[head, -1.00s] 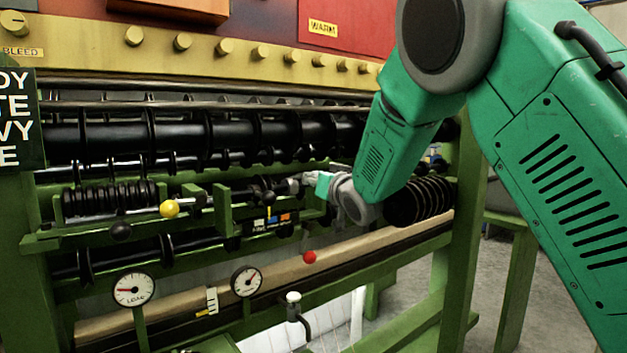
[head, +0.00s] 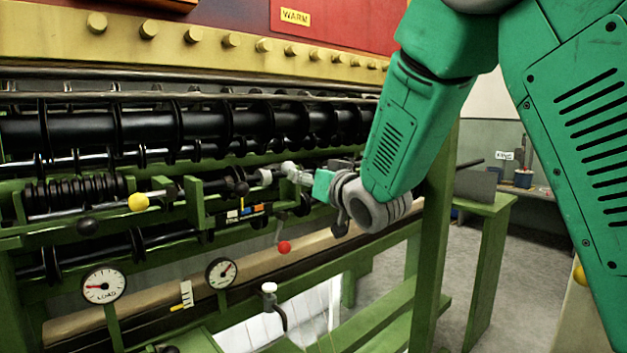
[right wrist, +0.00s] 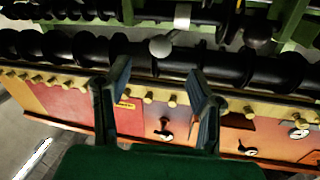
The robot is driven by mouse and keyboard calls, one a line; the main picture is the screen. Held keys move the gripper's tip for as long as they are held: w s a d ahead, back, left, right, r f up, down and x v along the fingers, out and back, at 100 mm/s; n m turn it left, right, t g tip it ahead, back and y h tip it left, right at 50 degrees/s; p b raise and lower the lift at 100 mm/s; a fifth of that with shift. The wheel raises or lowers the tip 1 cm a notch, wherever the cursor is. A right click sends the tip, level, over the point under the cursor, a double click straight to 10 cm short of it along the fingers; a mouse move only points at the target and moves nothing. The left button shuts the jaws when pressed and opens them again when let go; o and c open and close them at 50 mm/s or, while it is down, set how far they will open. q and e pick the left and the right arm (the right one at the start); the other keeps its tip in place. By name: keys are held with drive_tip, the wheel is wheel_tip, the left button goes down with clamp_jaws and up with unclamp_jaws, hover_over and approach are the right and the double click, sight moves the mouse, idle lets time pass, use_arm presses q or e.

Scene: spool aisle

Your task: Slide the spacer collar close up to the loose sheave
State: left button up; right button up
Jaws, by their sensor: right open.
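A pale grey band with a grey ball (right wrist: 160,46) beside it, which looks like the spacer collar (right wrist: 183,15), is on a dark shaft in the right wrist view. In the head view it seems to be the pale piece (head: 265,177) just left of my gripper. A black ball (right wrist: 257,33) sits farther along; it also shows in the head view (head: 240,188). I cannot tell which dark disc is the loose sheave. My left gripper is out of view.
Black flanged rollers (head: 180,128) run behind the shaft. A green frame post (head: 437,230) stands at right. Green brackets (head: 195,205), a yellow ball (head: 138,202), a red ball (head: 284,247) and two dials (head: 103,285) are near.

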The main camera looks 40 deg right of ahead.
drive_tip(key=shift+s+a, duration=0.1)
drive_tip(key=shift+s, duration=1.1)
drive_tip(key=s+a+f+n+g, duration=0.1)
drive_tip(key=s+a+f+g, duration=0.15)
drive_tip(key=f, duration=0.95)
drive_tip(key=s+a+f+g+y, duration=0.1)
drive_tip(key=s+a+f+g, duration=0.2)
drive_tip(key=f, duration=0.8)
drive_tip(key=s+a+f+n+g, duration=0.1)
drive_tip(key=s+f+g, duration=0.25)
drive_tip(key=f, duration=0.85)
drive_tip(key=s+a+f+g, duration=0.2)
drive_tip(key=s+f, duration=0.3)
drive_tip(key=s, duration=0.4)
drive_tip(key=s+a+f+n+g, duration=0.1)
drive_tip(key=s+a+f+g, duration=0.1)
drive_tip(key=s+f, duration=0.4)
drive_tip(key=s+a+f+n+g+y, duration=0.1)
drive_tip(key=s+f+g, duration=0.3)
drive_tip(key=s, duration=0.8)
wheel_tip(320, 180, down, 2)
drive_tip(key=shift+a+f, duration=0.15)
drive_tip(key=shift+a, duration=0.7)
drive_tip(key=shift+w, duration=0.15)
